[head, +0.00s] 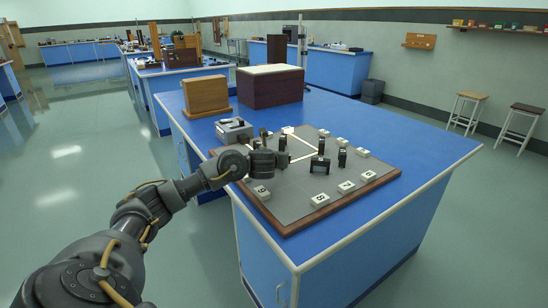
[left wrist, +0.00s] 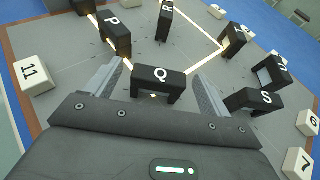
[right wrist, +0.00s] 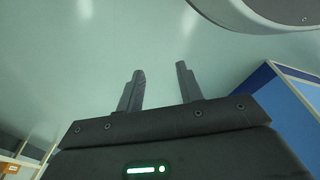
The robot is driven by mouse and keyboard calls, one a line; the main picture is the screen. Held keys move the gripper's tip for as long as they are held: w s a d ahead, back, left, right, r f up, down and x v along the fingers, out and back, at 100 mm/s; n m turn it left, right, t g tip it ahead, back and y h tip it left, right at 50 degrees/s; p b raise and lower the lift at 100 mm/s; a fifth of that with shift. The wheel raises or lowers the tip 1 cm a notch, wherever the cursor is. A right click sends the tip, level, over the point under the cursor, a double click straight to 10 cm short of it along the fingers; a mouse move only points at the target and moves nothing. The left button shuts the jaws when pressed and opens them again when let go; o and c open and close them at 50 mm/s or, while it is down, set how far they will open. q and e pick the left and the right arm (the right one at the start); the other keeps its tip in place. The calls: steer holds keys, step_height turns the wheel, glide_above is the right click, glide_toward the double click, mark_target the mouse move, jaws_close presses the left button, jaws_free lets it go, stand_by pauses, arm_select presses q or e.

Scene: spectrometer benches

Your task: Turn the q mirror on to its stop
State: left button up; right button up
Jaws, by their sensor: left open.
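The q mirror, a black block lettered Q (left wrist: 160,78), stands on the grey board (left wrist: 60,50) in the left wrist view. My left gripper (left wrist: 157,84) is open, with one finger on either side of Q; small gaps seem to show, but I cannot tell about contact. In the head view my left gripper (head: 268,163) is over the board's near left part and hides Q. A bright beam runs past P to Q, and another line leaves Q toward upper right. My right gripper (right wrist: 162,84) is open and empty, above the floor.
Black block P (left wrist: 115,35) stands close beyond the left finger, and block S (left wrist: 253,99) close to the right one. White number tiles, such as 11 (left wrist: 33,76), line the board. A grey box (head: 234,130) and a wooden box (head: 206,94) stand behind.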

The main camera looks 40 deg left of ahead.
arm_select(q)
steer(key=shift+s+d+r, duration=0.1)
steer(key=shift+s, duration=0.05)
steer(key=p+v, duration=0.3)
steer(key=v, duration=0.2)
steer(key=shift+s+d+r, duration=0.15)
steer(key=shift+s+r, duration=0.1)
steer(key=p+v, duration=0.2)
steer(key=v, duration=0.2)
steer(key=shift+s+d+p, duration=0.1)
steer(key=shift+p, duration=0.3)
steer(key=shift+s, duration=0.2)
arm_select(e)
steer(key=s+d+f+g, duration=0.1)
steer(key=s+d+f, duration=0.6)
steer(key=s+f, duration=0.3)
steer(key=shift+s+d+f+h, duration=0.2)
steer(key=shift+s+h, duration=0.2)
steer(key=shift+s, duration=1.6)
arm_select(q)
steer(key=shift+d+r, duration=0.1)
steer(key=shift+r, duration=0.05)
arm_select(e)
steer(key=shift+r, duration=0.1)
